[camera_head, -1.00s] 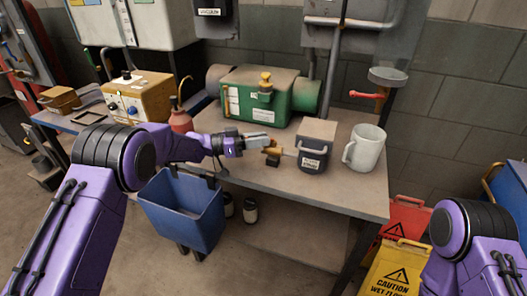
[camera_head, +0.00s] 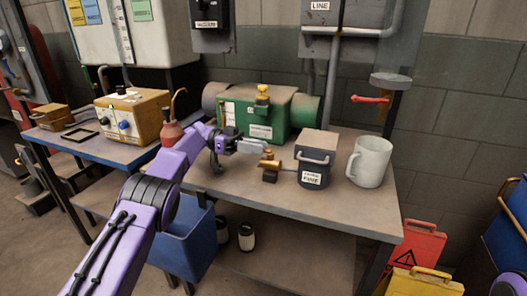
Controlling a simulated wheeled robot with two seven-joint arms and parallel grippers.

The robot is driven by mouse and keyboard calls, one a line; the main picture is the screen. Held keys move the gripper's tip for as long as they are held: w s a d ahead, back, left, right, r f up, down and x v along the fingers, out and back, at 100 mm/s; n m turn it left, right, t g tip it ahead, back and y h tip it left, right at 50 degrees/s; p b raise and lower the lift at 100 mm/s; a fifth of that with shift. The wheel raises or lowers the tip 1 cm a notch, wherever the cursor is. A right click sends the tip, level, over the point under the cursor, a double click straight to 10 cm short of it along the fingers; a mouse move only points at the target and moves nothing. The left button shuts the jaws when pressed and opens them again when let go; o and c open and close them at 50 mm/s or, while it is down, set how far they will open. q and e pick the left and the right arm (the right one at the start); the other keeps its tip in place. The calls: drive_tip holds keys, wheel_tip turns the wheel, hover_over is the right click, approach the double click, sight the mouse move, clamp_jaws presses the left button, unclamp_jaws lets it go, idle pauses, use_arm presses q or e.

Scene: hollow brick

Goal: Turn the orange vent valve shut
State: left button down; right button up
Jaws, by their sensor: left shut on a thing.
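The orange vent valve (camera_head: 270,163) is a small orange-brown fitting on a short pipe at the left side of a dark grey pot-like box (camera_head: 314,167) with a label and a handle. My left gripper (camera_head: 262,148) comes in from the left, with its pale fingers at the valve's top. It is shut on the valve's small knob, which the fingertips partly hide. My right gripper is out of view.
A white mug (camera_head: 370,162) stands right of the box. A green machine (camera_head: 257,112) with a yellow knob is behind. A red bottle (camera_head: 172,131) stands at the left. A blue bin (camera_head: 188,240) is below the bench (camera_head: 350,212). Yellow and red caution signs (camera_head: 420,248) stand at lower right.

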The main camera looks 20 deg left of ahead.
use_arm(q)
drive_tip(key=shift+f, duration=0.15)
drive_tip(key=c, duration=1.2)
unclamp_jaws()
drive_tip(key=shift+w, duration=0.1)
drive_tip(key=shift+o, duration=0.2)
drive_tip(key=shift+r, duration=0.3)
wheel_tip(320, 180, up, 2)
drive_tip(key=shift+d+r, duration=0.1)
drive_tip(key=shift+r, duration=0.15)
drive_tip(key=s+d+r+b, duration=0.3)
drive_tip(key=s+d+r, duration=0.2)
drive_tip(key=s+r, duration=0.5)
drive_tip(key=s, duration=0.3)
